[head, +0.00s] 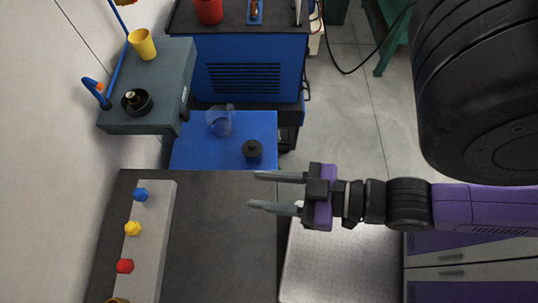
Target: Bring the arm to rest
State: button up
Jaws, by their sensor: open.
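My gripper (276,192) is in the head view, right of centre, with two grey fingers pointing left. The fingers are apart and nothing is between them. It is in the air above the right edge of the dark tabletop (220,235). My purple and black arm reaches in from the right side of the picture. Part of the light perforated plate lies hidden below the arm.
A pale strip (150,245) on the tabletop bears blue, yellow and red knobs. A blue surface (200,157) behind holds a clear jug (219,121) and a black object (252,149). A grey shelf (170,75) bears a yellow cup (142,44). The perforated plate (340,275) looks clear.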

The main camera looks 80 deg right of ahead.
jog(key=shift+s+a+r, duration=0.1)
jog(key=shift+s+r, duration=0.05)
jog(key=shift+s, duration=0.2)
notch_tip(320, 180, down, 3)
jog(key=b, duration=0.3)
jog(key=shift+f, duration=0.2)
dwell(1.6)
